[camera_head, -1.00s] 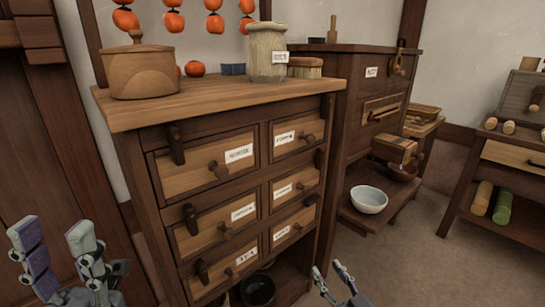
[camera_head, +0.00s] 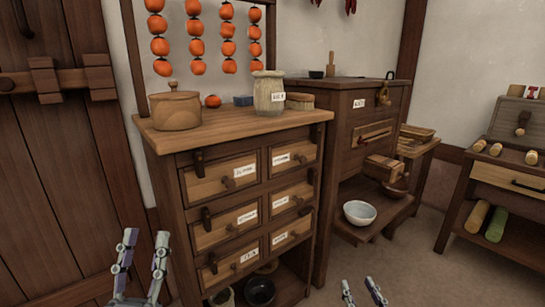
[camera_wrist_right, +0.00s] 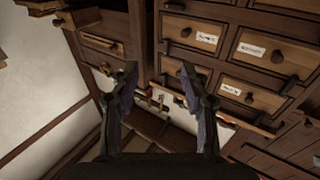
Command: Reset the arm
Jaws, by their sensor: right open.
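My left gripper (camera_head: 142,262) is at the lower left of the head view, in front of the wooden door and left of the drawer cabinet (camera_head: 228,135). Its two fingers stand upright and apart, with nothing between them. My right gripper (camera_head: 362,292) shows at the bottom edge of the head view, right of the cabinet, with only its fingertips visible. In the right wrist view its fingers (camera_wrist_right: 160,95) are spread wide and empty, with cabinet drawers beyond them.
The cabinet top holds a lidded wooden pot (camera_head: 175,110) and a jar (camera_head: 268,95). A white bowl (camera_head: 360,212) sits on a low shelf of the quern cabinet (camera_head: 345,125). A side table (camera_head: 515,180) stands at right. The floor (camera_head: 430,265) between is clear.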

